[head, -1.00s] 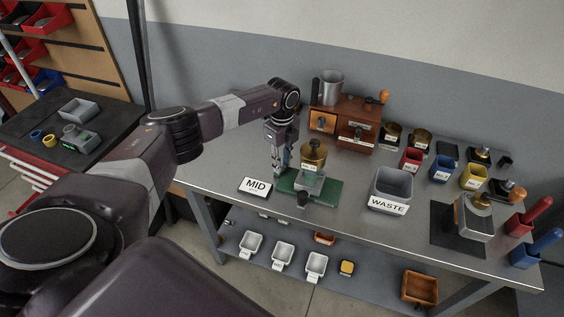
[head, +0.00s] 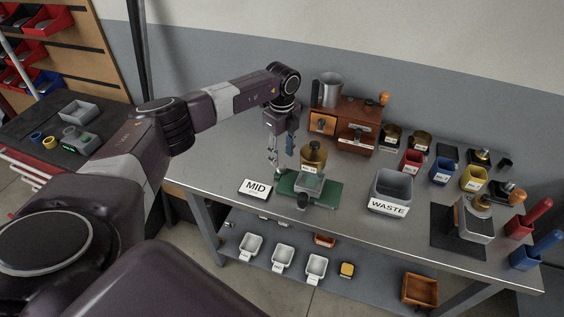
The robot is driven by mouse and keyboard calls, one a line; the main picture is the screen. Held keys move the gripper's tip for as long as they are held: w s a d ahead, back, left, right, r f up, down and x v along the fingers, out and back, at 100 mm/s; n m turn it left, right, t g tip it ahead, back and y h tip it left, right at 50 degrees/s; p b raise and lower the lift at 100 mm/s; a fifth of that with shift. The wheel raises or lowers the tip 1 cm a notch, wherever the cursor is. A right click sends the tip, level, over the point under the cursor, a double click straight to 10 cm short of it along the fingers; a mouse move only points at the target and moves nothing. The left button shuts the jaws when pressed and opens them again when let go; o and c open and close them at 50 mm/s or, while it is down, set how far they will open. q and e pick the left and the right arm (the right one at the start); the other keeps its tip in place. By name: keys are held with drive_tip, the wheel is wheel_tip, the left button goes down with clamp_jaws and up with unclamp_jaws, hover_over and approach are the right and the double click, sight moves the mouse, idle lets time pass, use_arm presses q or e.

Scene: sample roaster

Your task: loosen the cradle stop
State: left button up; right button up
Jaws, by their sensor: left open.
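The cradle is a green base (head: 325,194) on the steel table, with a brass cup (head: 314,153) standing over it. A dark knob (head: 302,201) sits at the front of the green base; it may be the cradle stop, but it is too small to be sure. My left gripper (head: 280,158) points down just behind and left of the green base, open, with its fingers apart and nothing seen between them. It appears clear of the cup and the knob. My right gripper is not in view.
A MID sign (head: 256,188) lies left of the cradle. A grey WASTE bin (head: 391,190) stands to its right. A wooden drawer box (head: 345,127) stands behind. Small coloured cups and a scale on a dark mat (head: 452,240) fill the right side. The table's left end is clear.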

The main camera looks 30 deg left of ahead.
sight(282, 167)
use_arm(q)
wheel_tip(282, 167, up, 7)
idle(0.3)
idle(0.5)
